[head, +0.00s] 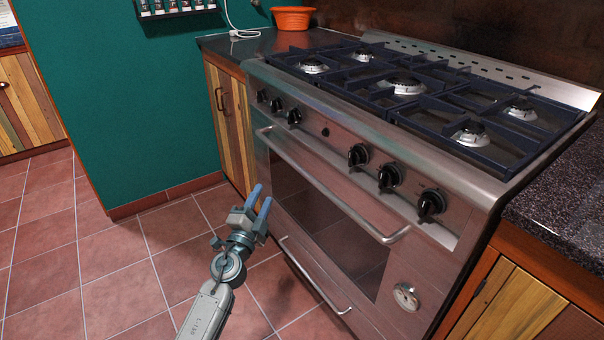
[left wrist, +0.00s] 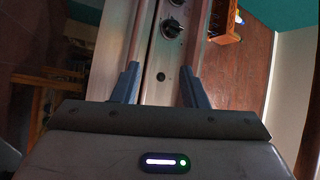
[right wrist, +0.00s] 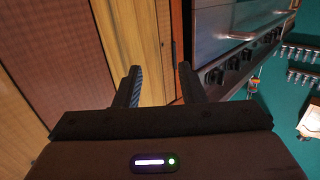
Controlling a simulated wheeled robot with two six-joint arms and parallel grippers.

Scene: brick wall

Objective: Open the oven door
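The steel oven (head: 340,190) stands at the centre right in the head view, its door (head: 325,215) closed. A long bar handle (head: 330,185) runs along the door's top edge. My left gripper (head: 258,200) is open and empty in front of the door's left part, below the handle's left end, apart from it. In the left wrist view the fingers (left wrist: 160,85) stand apart with the oven's knob panel beyond them. My right gripper (right wrist: 158,85) is out of the head view; in its wrist view it is open and empty, facing wooden cabinet fronts, with the oven at upper right.
A lower bar handle (head: 312,278) is on the drawer under the door. Black knobs (head: 388,177) line the panel above. Wooden cabinets (head: 232,120) flank the oven. An orange bowl (head: 293,18) sits on the back counter. The tiled floor (head: 110,250) at left is clear.

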